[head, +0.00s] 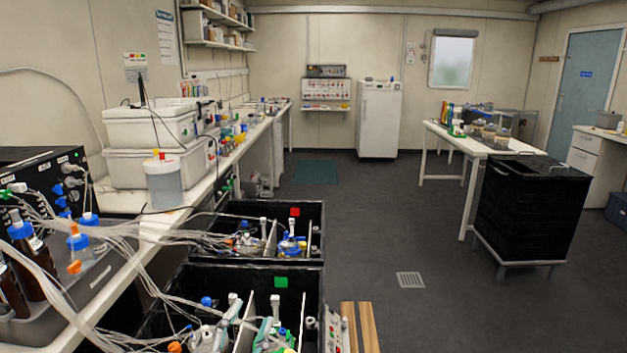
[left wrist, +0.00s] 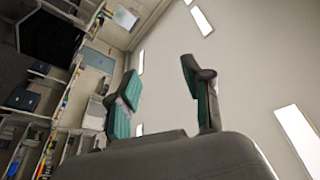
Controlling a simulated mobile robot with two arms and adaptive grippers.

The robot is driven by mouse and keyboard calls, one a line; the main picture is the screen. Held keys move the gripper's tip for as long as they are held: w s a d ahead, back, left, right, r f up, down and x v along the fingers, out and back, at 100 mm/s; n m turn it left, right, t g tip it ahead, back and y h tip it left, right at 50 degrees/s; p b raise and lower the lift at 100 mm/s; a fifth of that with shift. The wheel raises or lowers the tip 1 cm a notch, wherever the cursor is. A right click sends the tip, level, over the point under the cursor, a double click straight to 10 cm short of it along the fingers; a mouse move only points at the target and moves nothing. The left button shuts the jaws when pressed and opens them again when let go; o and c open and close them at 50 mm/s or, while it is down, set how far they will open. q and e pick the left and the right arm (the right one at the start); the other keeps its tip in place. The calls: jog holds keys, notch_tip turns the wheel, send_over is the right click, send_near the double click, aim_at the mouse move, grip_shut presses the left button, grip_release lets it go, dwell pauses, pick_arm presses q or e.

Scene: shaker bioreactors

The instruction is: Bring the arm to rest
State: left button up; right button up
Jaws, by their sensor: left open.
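My left gripper (left wrist: 159,78) shows in the left wrist view with its two green-padded fingers spread wide apart. Nothing is between them. Behind the fingers are the pale ceiling and bright light panels, and the room appears tipped on its side at the left of that view. I cannot clearly make out my left arm in the head view. My right gripper is in neither view.
Two black shaker boxes, one with a red marker (head: 295,212) and one with a green marker (head: 281,282), hold vessels. Tubes (head: 120,235) cross the long bench at left. A black cabinet (head: 532,205) stands at right. The middle floor (head: 370,220) is clear.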

pick_arm(q)
jog(key=s+a+f+n+g+y, duration=0.3)
jog(key=s+a+f+g, duration=0.1)
jog(key=f, duration=0.4)
jog(key=s+a+f+n+g+y, duration=0.3)
jog(key=a+f+n+g, duration=0.15)
jog(key=f, duration=0.35)
jog(key=s+a+f+g+h, duration=0.1)
jog(key=s+f+g, duration=0.35)
jog(key=s, duration=0.45)
jog(key=s+f+g, duration=0.4)
jog(key=s+f, duration=0.2)
jog(key=s, duration=0.4)
notch_tip(320, 180, down, 29)
jog(key=g+b, duration=0.1)
jog(key=b, duration=0.2)
jog(key=s+a+f+g+b, duration=0.1)
jog(key=s+a+f+b, duration=0.1)
jog(key=s+f, duration=1.5)
jog(key=shift+s+a+f, duration=0.2)
jog(key=shift+a+f, duration=0.45)
jog(key=shift+f, duration=0.25)
